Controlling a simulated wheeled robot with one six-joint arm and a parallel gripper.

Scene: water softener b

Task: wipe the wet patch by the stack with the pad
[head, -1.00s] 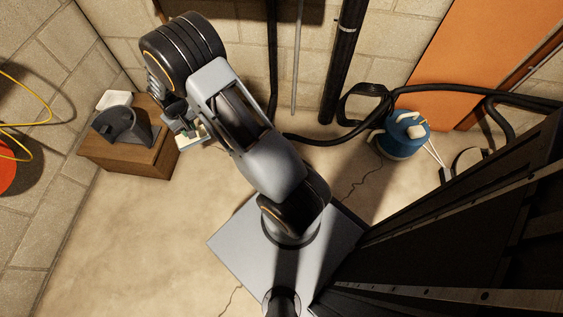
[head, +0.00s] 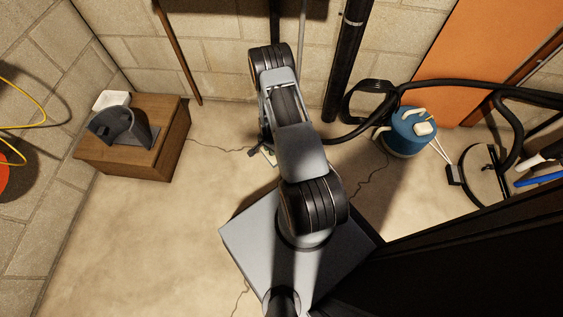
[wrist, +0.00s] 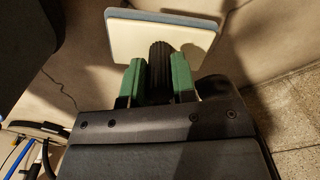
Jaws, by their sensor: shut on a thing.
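The pad (wrist: 125,36) shows in the wrist view as a flat cream plate with a blue-grey edge and a black ribbed handle. My gripper (wrist: 158,76) has its green fingers on both sides of that handle, shut on it. In the head view my arm hides most of the gripper; only a small part shows beside the arm, above bare floor. A thick black pipe, which looks like the stack (head: 346,60), stands against the block wall to the right of my arm. I cannot make out a wet patch; the floor by the pipe's foot is partly hidden.
A wooden box (head: 125,158) bearing a dark grey curved holder (head: 124,126) stands at the left. A blue canister (head: 405,134) and black hose (head: 455,92) lie right of the pipe. A brown pole (head: 179,52) leans on the wall.

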